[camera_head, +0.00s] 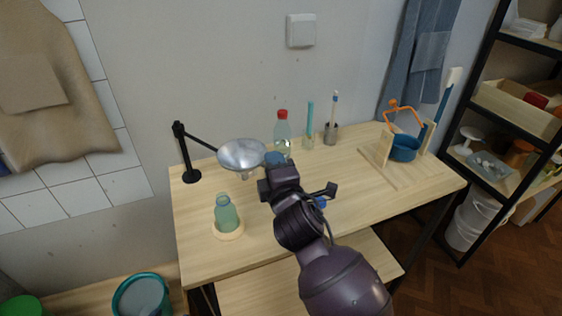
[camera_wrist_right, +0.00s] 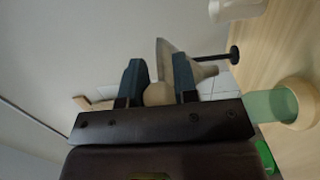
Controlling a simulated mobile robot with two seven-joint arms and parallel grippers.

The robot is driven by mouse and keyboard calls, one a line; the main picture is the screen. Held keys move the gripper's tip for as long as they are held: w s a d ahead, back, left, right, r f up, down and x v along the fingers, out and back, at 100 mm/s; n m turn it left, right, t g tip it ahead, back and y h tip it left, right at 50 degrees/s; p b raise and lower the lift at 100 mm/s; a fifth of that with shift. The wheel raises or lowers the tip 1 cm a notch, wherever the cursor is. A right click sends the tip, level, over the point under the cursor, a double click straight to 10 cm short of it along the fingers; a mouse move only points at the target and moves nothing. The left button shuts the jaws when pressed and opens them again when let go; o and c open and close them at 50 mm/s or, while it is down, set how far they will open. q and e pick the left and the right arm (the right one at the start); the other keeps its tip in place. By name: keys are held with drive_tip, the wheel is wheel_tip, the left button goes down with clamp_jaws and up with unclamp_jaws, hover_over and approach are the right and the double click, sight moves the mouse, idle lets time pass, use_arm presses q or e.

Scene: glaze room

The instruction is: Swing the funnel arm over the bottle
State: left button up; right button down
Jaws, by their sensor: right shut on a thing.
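The metal funnel (camera_head: 242,154) hangs on a thin black arm (camera_head: 202,141) from a black stand (camera_head: 181,150) at the back left of the table. An open green bottle (camera_head: 227,217) stands upright on a round wooden base (camera_head: 229,236), in front and left of the funnel, which is not above it. My right gripper (camera_head: 275,162) is at the funnel's right side. In the right wrist view its fingers (camera_wrist_right: 160,84) are shut on a pale round knob (camera_wrist_right: 158,94) beside the funnel (camera_wrist_right: 186,68). The bottle (camera_wrist_right: 270,105) shows at the right there. My left gripper is out of view.
A red-capped bottle (camera_head: 282,129) stands just behind my right gripper. The tabletop between stand and green bottle is clear.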

drive_tip(key=shift+s+a+h, duration=0.25)
drive_tip(key=shift+s+h, duration=0.05)
drive_tip(key=shift+s, duration=0.15)
drive_tip(key=c, duration=0.9)
unclamp_jaws()
drive_tip(key=v, duration=1.1)
drive_tip(key=shift+f, duration=0.15)
drive_tip(key=shift+w, duration=0.1)
drive_tip(key=shift+c, duration=0.2)
